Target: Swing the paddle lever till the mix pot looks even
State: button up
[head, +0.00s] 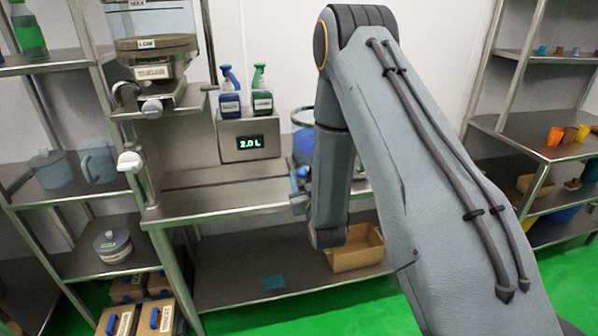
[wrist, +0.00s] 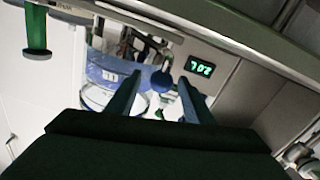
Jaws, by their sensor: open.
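The mix pot (head: 303,145) stands on the steel bench, a clear vessel with blue in its lower part, half hidden behind my arm. In the wrist view, turned upside down, the pot (wrist: 103,72) shows a blue band with a white label and a clear rim. I cannot tell whether its contents look even. A round blue knob (wrist: 161,82), seemingly the paddle lever's end, shows between my fingers, beside the pot. My gripper (wrist: 158,84) is open, its fingers on either side of the knob in the picture. No contact with it is visible. In the head view my gripper is mostly hidden.
A steel box with a green 2.0 L display (head: 250,143) stands left of the pot, carrying two spray bottles (head: 231,105). A tap stand with a clear tank (head: 155,45) is further left. A cardboard box (head: 355,250) sits on the lower shelf. The bench front left is clear.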

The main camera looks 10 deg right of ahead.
jog(key=shift+w, duration=1)
jog(key=shift+a, duration=0.1)
grip_shut()
jog(key=shift+a, duration=0.3)
jog(key=shift+d, duration=0.4)
